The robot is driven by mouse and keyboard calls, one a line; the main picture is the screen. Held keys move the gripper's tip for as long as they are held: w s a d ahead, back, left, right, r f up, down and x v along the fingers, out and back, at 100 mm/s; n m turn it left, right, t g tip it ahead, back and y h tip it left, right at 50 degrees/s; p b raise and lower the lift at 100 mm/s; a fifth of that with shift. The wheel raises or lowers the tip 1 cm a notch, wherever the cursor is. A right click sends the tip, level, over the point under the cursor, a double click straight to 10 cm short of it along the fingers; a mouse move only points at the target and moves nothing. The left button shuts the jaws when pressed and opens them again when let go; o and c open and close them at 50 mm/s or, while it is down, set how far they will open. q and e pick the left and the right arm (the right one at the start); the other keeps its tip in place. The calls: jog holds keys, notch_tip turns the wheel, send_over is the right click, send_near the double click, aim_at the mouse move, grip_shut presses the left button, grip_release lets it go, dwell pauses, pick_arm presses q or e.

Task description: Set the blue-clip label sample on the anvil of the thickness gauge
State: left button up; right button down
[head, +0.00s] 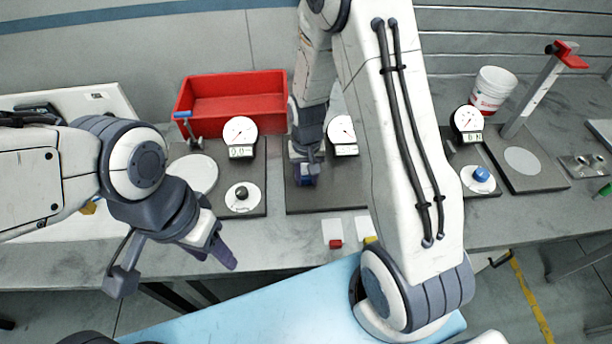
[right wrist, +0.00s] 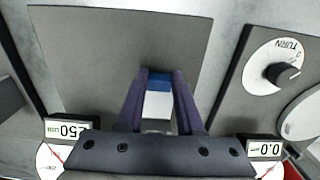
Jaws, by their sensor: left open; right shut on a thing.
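The blue-clip label sample (right wrist: 157,103) is a white label with a blue clip, held between the fingers of my right gripper (right wrist: 158,84). In the head view the blue clip (head: 305,181) shows just below that gripper, over a square grey base plate (head: 325,202). I cannot tell whether it touches the plate. A dial with a readout like 250 (right wrist: 66,130) stands at this plate; it also shows in the head view (head: 343,132). I cannot tell for certain which device is the thickness gauge, and no anvil shows clearly here. My left gripper (head: 222,252) is open and empty at the table's front edge.
A dial device (head: 239,133) with a black knob (head: 241,192) and white disc stands left. Another dial device (head: 467,124) with a blue knob stands right, beside a red-topped post (head: 540,90). White labels with red (head: 336,243) and yellow clips lie in front. A red bin (head: 235,100) stands behind.

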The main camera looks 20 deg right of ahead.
jog(key=c, duration=0.5)
grip_release()
jog(key=shift+c, duration=0.2)
jog(key=shift+r, duration=0.1)
jog(key=shift+w+r, duration=0.1)
jog(key=shift+r, duration=0.1)
notch_tip(320, 180, up, 11)
jog(key=b, duration=0.2)
jog(key=s+a+r+n, duration=0.2)
jog(key=s+a+n, duration=0.3)
jog(key=s, duration=0.5)
jog(key=s+a+r+n+y, duration=0.1)
jog(key=s+a+r+n, duration=0.2)
jog(key=s+a+n, duration=0.2)
jog(key=s+a, duration=0.3)
jog(key=s, duration=0.3)
jog(key=shift+s+a+r+n, duration=0.25)
jog(key=shift+a+n, duration=0.05)
